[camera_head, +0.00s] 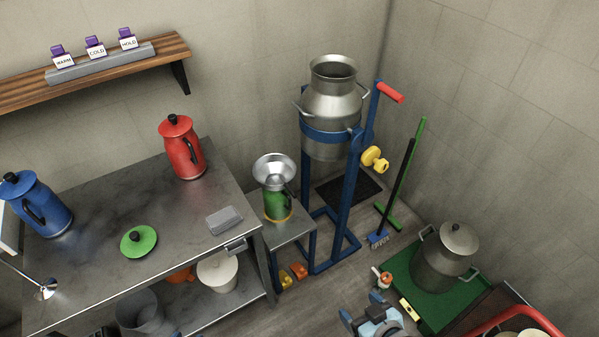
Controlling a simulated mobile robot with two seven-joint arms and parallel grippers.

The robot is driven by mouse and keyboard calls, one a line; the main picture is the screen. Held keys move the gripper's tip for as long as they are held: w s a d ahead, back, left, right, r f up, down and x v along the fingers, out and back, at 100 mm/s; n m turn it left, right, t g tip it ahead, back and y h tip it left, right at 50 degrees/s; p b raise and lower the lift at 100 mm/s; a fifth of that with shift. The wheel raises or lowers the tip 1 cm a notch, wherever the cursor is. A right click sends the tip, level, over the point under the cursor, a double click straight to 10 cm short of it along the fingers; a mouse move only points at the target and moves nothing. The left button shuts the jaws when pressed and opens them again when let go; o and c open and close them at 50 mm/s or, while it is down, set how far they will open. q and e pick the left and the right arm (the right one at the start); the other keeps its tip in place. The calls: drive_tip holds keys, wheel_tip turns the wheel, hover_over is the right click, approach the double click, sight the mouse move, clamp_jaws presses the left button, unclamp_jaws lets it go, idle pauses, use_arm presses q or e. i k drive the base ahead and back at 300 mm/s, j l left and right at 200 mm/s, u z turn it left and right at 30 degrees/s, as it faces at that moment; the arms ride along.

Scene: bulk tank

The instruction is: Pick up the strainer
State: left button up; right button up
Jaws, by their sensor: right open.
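A shiny metal bowl-shaped piece, which looks like the strainer (274,168), sits on top of a green jug (276,206). The jug stands on a small grey side stand (292,230) right of the steel table. The inside of the strainer is too small to make out. My right gripper (372,314) is at the bottom edge, right of centre, open and empty. It is well apart from the strainer, below and to the right of it in the picture. My left gripper is not in view.
A milk can (331,100) in a blue tilting frame (349,215) stands just right of the strainer. The steel table (100,262) holds a red jug (181,150), a blue jug (38,205) and a green lid (138,241). A lidded pot (443,262) stands at right.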

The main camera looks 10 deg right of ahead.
sight(275, 171)
drive_tip(key=i+u, duration=0.2)
drive_tip(key=i, duration=0.25)
drive_tip(key=i+l+u, duration=0.2)
drive_tip(key=i, duration=0.3)
